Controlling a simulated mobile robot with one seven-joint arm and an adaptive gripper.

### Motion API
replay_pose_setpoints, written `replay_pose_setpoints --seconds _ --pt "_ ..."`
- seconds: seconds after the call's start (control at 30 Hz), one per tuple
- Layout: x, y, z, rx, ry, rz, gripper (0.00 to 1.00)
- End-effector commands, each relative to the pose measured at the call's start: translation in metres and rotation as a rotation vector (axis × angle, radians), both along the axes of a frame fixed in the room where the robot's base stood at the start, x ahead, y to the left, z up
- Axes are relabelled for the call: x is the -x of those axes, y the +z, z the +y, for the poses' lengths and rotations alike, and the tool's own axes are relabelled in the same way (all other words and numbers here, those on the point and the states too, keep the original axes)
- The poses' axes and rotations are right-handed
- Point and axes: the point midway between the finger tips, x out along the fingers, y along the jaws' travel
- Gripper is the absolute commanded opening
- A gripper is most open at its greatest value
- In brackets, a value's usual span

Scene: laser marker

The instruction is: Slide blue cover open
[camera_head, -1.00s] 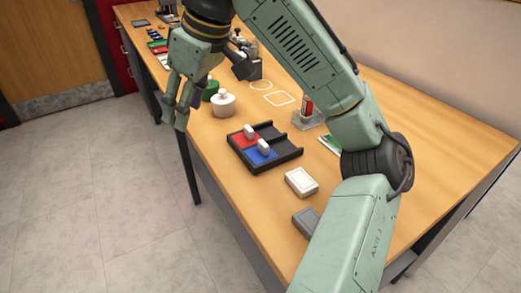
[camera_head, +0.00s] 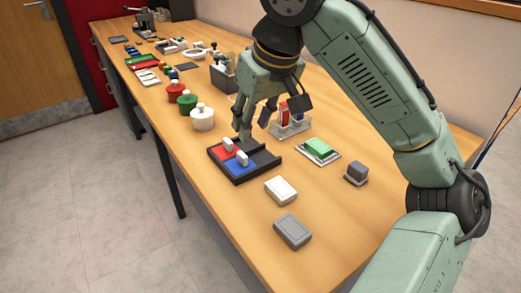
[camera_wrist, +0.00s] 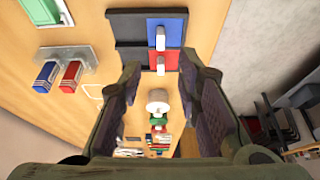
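A black tray (camera_head: 253,177) lies near the table's front edge in the head view, and its dark frame also shows at the top of the wrist view (camera_wrist: 128,42). The blue cover (camera_head: 236,167) with a white handle block sits in its near part, beside the red cover (camera_head: 225,150), which has a similar handle. The tray's right side shows bare dark compartments. In the wrist view the blue cover (camera_wrist: 172,28) lies beyond the red cover (camera_wrist: 172,58). My gripper (camera_head: 254,129) is open and empty, above the tray's far side, with its fingers apart.
White, green and red knobbed containers (camera_head: 202,118) stand left of the tray. A holder with red and blue items (camera_head: 290,128) and a green block on a plate (camera_head: 319,148) are to the right. White (camera_head: 281,190) and grey (camera_head: 293,231) boxes lie nearer.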

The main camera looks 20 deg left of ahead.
Motion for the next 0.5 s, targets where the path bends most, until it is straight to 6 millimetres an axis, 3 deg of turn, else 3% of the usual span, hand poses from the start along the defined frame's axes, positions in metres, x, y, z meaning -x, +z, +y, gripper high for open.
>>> replay_pose_setpoints --seconds 0.5 --pt "-0.02 -0.08 0.026 0.001 0.002 0.003 0.31"
